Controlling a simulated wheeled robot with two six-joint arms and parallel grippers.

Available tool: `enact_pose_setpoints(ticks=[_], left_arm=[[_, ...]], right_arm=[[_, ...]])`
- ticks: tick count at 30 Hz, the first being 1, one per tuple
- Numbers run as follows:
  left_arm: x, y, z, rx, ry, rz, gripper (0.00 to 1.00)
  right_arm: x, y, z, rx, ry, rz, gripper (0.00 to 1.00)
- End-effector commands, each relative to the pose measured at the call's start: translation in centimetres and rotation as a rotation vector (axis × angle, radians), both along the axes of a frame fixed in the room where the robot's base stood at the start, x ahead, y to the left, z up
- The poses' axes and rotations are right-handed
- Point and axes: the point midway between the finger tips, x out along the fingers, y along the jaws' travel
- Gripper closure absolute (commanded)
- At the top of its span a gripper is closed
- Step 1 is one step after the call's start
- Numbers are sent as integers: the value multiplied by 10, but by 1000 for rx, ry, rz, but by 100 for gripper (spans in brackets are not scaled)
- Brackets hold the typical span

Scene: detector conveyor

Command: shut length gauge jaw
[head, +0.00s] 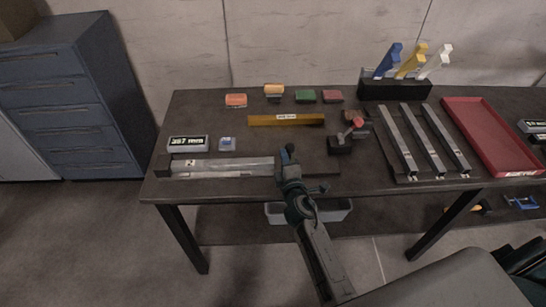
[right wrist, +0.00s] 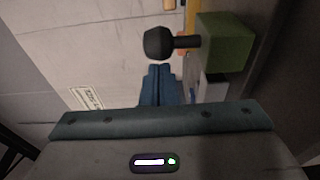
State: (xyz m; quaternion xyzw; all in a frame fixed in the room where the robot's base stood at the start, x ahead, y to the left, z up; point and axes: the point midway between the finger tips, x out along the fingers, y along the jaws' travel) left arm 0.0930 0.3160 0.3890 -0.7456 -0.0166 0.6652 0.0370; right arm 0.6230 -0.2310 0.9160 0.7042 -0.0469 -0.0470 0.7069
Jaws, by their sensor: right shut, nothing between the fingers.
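The length gauge (head: 325,174) is a long dark rail at the front left of the table, with a dark fixed block (head: 162,166) at its left end. A grey metal bar (head: 225,166) with a small label lies along it. A display (head: 188,143) reading in mm stands behind it. My right gripper (head: 289,153) is shut and empty over the rail by the bar's right end, hiding part of the gauge. In the right wrist view, a dark round knob (right wrist: 158,43) on a green block (right wrist: 222,42), apparently the gauge's jaw, is just beyond my shut fingertips (right wrist: 158,68). Whether they touch is unclear.
Behind the gauge lie a brass bar (head: 262,120), small coloured blocks (head: 236,100) and a red-knobbed device (head: 341,143). Grey rails (head: 421,143) and a red tray (head: 490,135) are to the right. A stand with coloured pieces (head: 395,89) is at the back.

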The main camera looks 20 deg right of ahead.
Motion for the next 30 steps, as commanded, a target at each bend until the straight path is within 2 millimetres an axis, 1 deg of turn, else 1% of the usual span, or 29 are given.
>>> enact_pose_setpoints(ticks=[1,3,6,10,15,21,30], left_arm=[[-2,-2,1,-2,2,1,46],[-4,-3,0,-4,6,1,46],[-8,-6,-3,-7,11,2,46],[-12,-10,-6,-10,16,4,46],[-12,-9,-6,-10,16,3,46],[-12,-2,-5,-3,16,2,46],[-10,-5,-6,-5,14,3,46]], right_arm=[[-4,-14,0,-9,1,-1,100],[-9,-30,0,-8,0,-1,100],[-15,-51,-1,-6,1,-1,100],[-20,-69,0,-5,1,-1,100],[-22,-78,1,-1,0,-1,100],[-22,-79,1,-1,0,-1,100],[-20,-79,1,-2,0,-2,100]])
